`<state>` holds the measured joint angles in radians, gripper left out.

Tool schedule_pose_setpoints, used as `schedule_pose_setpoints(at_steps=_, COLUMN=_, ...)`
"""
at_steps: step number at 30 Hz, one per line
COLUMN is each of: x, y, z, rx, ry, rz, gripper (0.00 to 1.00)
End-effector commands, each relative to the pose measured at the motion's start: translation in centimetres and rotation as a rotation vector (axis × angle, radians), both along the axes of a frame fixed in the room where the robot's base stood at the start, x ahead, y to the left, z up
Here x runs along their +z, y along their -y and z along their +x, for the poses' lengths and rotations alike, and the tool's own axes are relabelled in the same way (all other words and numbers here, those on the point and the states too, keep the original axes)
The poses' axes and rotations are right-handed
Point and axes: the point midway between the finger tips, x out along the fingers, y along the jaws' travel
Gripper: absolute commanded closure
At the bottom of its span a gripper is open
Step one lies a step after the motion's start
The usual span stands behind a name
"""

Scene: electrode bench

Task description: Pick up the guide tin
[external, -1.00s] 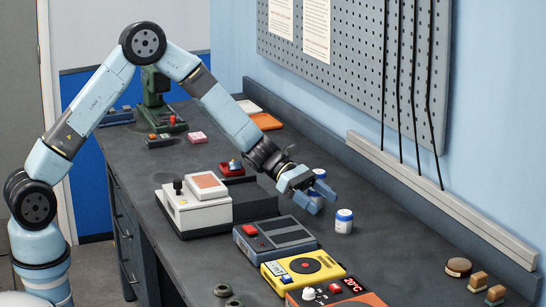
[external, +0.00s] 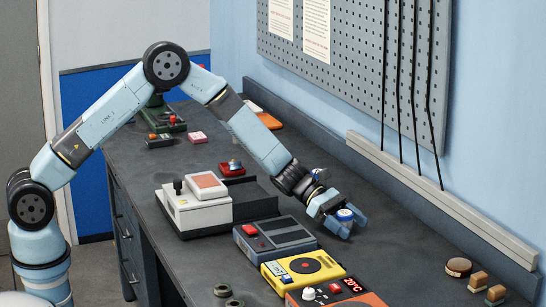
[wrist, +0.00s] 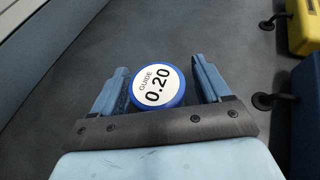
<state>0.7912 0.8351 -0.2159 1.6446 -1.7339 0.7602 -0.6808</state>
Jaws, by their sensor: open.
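In the wrist view the tin sits between the two fingers of my gripper (wrist: 161,82), with a gap visible on each side. The gripper is open and not closed on it. Most of the tin's body is hidden by the fingers in the external view.
A grey box with a red button (external: 275,238), a yellow device (external: 303,268) and an orange device reading 20°C (external: 336,294) stand left of and in front of the gripper. A white rail (external: 440,200) runs along the wall.

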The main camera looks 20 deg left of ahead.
Motion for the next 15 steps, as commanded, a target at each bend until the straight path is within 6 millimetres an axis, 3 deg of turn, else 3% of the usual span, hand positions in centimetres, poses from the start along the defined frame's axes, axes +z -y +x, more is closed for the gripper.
schedule_pose_setpoints(at_steps=6, x=-0.04, y=0.08, z=0.03, rx=0.001, ry=0.0, rz=0.0, gripper=0.23)
schedule_pose_setpoints(at_steps=15, x=-0.04, y=0.06, z=0.03, rx=0.001, ry=-0.001, rz=0.0, gripper=0.52)
